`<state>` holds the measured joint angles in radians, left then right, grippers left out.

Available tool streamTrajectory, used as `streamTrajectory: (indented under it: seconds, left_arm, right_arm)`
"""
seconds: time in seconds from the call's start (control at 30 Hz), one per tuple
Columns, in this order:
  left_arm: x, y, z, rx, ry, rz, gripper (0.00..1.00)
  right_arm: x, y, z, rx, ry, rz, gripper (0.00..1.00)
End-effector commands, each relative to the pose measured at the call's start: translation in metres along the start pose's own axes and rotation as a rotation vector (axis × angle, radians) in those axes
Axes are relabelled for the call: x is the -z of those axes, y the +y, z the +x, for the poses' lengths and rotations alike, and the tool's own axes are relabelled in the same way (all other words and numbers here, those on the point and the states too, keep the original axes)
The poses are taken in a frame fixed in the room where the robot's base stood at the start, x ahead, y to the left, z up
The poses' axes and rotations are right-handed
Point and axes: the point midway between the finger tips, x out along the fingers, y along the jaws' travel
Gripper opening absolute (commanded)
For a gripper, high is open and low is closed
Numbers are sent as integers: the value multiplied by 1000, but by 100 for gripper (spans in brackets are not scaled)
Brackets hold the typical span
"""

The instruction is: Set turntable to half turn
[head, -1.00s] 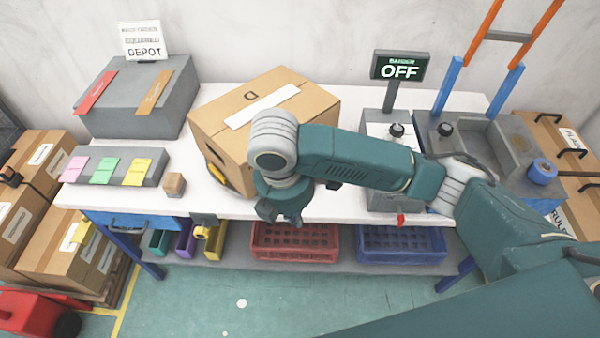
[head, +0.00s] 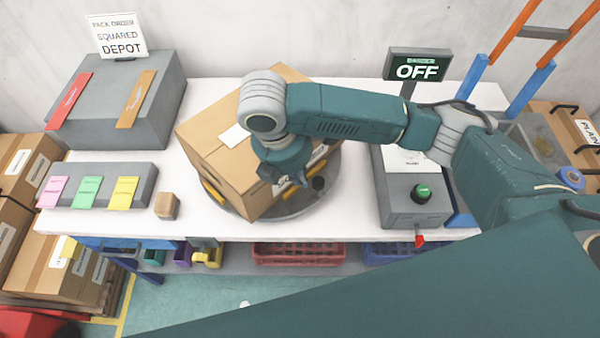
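The turntable (head: 300,212) is a grey round plate on the white bench, mostly hidden under a cardboard box (head: 215,142). The box sits on it at an angle, with one corner toward the front. A dark knob (head: 318,183) shows near the plate's right side. My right gripper (head: 293,184) points down at the box's front right side, close to the knob. Its fingers are small and partly merged with the box behind, so I cannot tell whether they are open or touching. My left gripper is not in view.
A control box (head: 400,212) with a green button (head: 422,192) stands right of the turntable, below a sign (head: 418,68) reading OFF. A small wooden block (head: 167,206) and a grey card holder (head: 60,170) are at left. The bench front between block and control box is fairly clear.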

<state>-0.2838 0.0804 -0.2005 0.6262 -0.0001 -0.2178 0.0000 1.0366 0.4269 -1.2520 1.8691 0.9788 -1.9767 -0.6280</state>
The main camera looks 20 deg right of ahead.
Motion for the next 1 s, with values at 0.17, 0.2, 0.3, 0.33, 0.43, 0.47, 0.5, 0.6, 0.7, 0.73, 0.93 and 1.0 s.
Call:
streamTrajectory:
  seconds: [0.17,0.2,0.3,0.33,0.43,0.47,0.5,0.6,0.7,0.73,0.93,1.0]
  left_arm:
    - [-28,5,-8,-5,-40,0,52]
    - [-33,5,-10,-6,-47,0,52]
    - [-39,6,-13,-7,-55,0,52]
    - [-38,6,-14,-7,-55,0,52]
    - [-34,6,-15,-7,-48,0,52]
    - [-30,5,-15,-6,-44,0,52]
    - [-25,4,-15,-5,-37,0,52]
    - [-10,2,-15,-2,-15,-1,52]
    - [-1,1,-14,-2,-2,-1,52]
    - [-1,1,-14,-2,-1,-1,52]
    - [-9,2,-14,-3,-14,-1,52]
    - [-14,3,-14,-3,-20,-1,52]
  right_arm:
    - [-1,-2,32,5,-1,1,0]
    - [-2,-2,40,4,-2,1,0]
    - [-1,-1,57,4,-2,1,0]
    - [-2,-2,62,3,-2,1,0]
    - [-1,-1,74,2,-2,1,0]
    - [-1,-1,76,1,-1,1,0]
    - [-1,-1,80,1,-1,0,0]
    - [-1,-1,84,0,0,-1,0]
    - [0,0,85,-1,-1,-1,0]
    - [0,0,85,-1,-1,-1,0]
    - [-1,0,85,-1,-1,-1,0]
    - [-1,0,85,-1,-1,-2,0]
